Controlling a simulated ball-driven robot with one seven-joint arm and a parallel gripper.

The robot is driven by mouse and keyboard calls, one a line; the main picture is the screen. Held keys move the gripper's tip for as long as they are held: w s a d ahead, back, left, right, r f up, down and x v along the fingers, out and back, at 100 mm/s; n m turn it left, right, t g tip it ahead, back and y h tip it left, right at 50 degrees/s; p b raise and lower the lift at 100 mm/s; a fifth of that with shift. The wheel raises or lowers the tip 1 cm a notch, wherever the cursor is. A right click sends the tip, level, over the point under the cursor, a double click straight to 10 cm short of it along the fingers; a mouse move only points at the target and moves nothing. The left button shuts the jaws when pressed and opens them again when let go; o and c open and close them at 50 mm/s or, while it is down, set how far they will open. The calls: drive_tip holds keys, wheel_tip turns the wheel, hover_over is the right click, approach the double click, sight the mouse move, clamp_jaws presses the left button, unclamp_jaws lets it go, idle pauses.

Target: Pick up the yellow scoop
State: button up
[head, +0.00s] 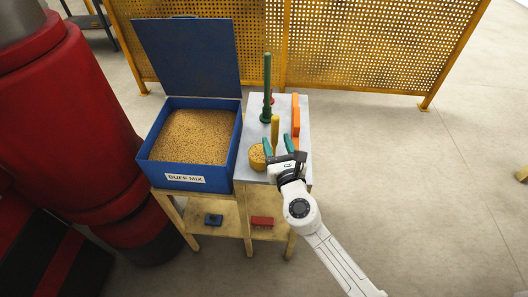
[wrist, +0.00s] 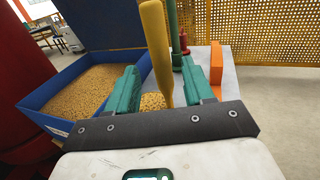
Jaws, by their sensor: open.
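The yellow scoop (head: 275,128) stands on the grey top of the small table, its handle pointing up. Its round bowl (head: 257,156) appears filled with tan grains. In the wrist view the handle (wrist: 155,45) rises between my two green fingers, and grains (wrist: 152,102) show low between them. My gripper (head: 278,145) is open, with one finger on each side of the handle; it also shows in the wrist view (wrist: 160,68). I see gaps between the handle and both fingers in the wrist view. The lower part of the handle is hidden behind my gripper's body.
A blue bin (head: 173,173) labelled BUFF MIX, lid open, holds grains at the left. A tall green tool (head: 267,85), a red item (wrist: 183,43) and an orange block (head: 295,115) stand close behind and right. Yellow mesh fencing (head: 380,40) is beyond; floor at right is clear.

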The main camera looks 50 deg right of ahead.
sight(273, 129)
drive_tip(key=shift+x, duration=2.95)
drive_tip(key=shift+s+d, duration=0.1)
drive_tip(key=shift+c, duration=0.2)
drive_tip(key=shift+r, duration=0.15)
clamp_jaws()
